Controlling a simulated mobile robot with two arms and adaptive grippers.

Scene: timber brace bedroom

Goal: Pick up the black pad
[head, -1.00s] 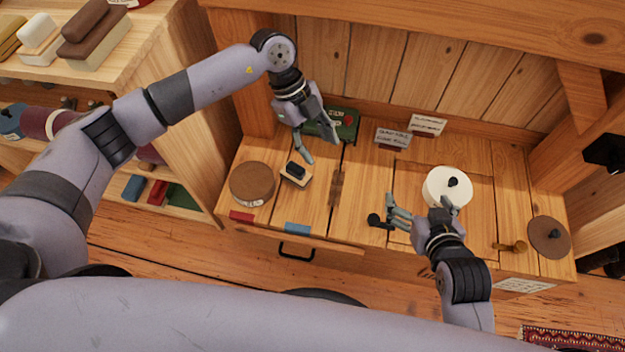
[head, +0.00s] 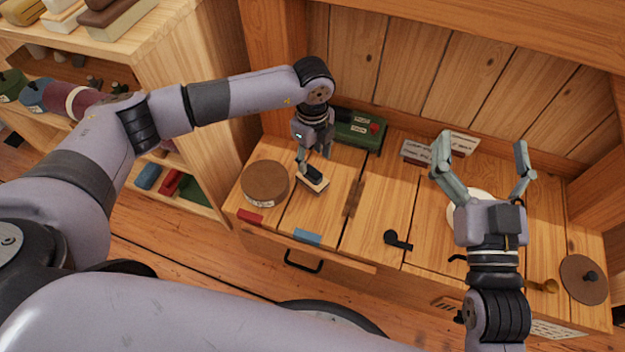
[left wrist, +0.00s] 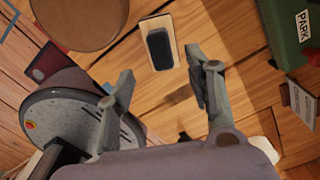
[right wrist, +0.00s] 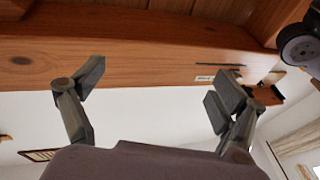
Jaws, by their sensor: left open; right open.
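The black pad (head: 314,173) lies on a small pale block (head: 319,186) on the wooden bench top. In the left wrist view the black pad (left wrist: 159,48) sits on its pale base (left wrist: 172,22), ahead of and between the fingers. My left gripper (head: 315,157) is open and just above the pad, partly covering it in the head view; its fingers (left wrist: 160,88) hold nothing. My right gripper (head: 482,165) is open and empty, raised over the right part of the bench. In the right wrist view its spread fingers (right wrist: 155,85) face a beam and wall.
A round brown lid (head: 265,183) stands left of the pad. A green box (head: 358,130) stands behind it. A black handle-like piece (head: 397,240) lies mid-bench. A white round object (head: 455,222) is partly hidden by my right gripper. A brown disc (head: 583,279) lies far right.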

